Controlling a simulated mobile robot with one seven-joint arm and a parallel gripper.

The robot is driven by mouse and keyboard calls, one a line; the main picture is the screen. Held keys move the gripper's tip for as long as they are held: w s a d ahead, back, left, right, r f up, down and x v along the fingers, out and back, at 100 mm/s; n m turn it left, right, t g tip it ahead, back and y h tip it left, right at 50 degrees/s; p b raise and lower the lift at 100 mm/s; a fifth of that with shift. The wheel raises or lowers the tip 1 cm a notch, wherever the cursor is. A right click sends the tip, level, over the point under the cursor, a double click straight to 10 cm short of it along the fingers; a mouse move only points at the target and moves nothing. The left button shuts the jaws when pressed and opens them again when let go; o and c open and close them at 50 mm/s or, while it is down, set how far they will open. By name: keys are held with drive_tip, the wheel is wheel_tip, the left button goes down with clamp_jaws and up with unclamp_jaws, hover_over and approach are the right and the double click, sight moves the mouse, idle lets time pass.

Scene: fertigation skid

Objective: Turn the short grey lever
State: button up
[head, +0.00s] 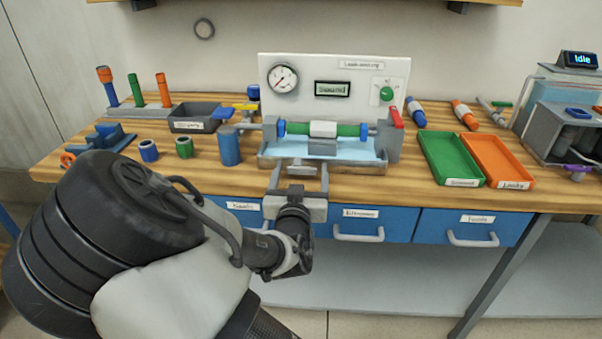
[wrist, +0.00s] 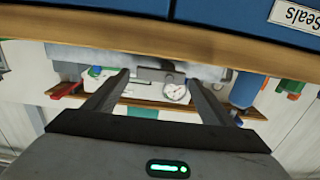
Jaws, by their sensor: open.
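The test rig with a white panel (head: 270,105) stands on the bench. It holds a green tube (head: 298,128) with a white middle over a shallow water tray (head: 270,163). I cannot clearly pick out a short grey lever. A grey rod-like part (head: 247,127) shows at the rig's left end; I cannot tell if it is a lever. A red lever (head: 396,118) is at the right end. My gripper (head: 299,169) is open, in front of the rig's near edge and apparently empty. In the wrist view, its spread fingers (wrist: 159,77) frame the inverted rig and gauge.
A blue cylinder (head: 229,146) stands left of the rig. Green (head: 449,160) and orange (head: 497,160) trays lie to the right. Blue drawers with handles (head: 358,233) are below the bench edge. A yellow handle (head: 245,106) sits behind the blue cylinder.

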drive_tip(key=c, duration=1.1)
